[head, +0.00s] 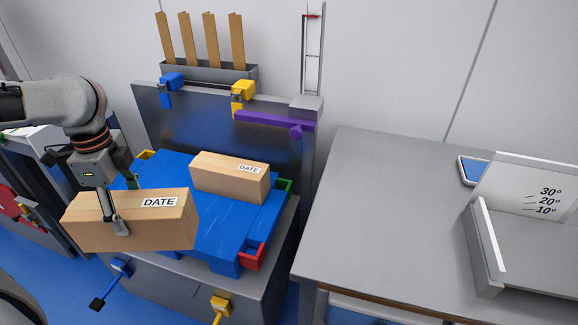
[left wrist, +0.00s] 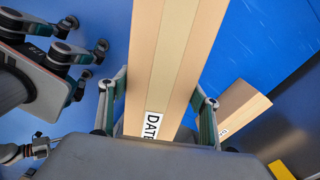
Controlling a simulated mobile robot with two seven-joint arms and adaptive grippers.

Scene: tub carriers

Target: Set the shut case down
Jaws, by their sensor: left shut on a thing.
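The shut case, a brown cardboard box (head: 160,228) with a DATE label, is at the left in the head view. My left gripper (head: 117,212) is shut on it from above, one finger on its near side. In the left wrist view the case (left wrist: 178,60) runs lengthwise between the fingers (left wrist: 160,110). It is roughly level, at the left front of a blue board (head: 225,220); it hides that corner, and I cannot tell whether it touches. A second DATE box (head: 228,179) rests on the board, apart from the held case. My right gripper is not in view.
The board has yellow, green and red (head: 252,256) corner brackets and lies on a grey stand. A grey upright panel (head: 220,130) with a purple bar (head: 265,121) rises behind. The grey table (head: 390,210) at the right has clear room left of an angled white fixture (head: 483,245).

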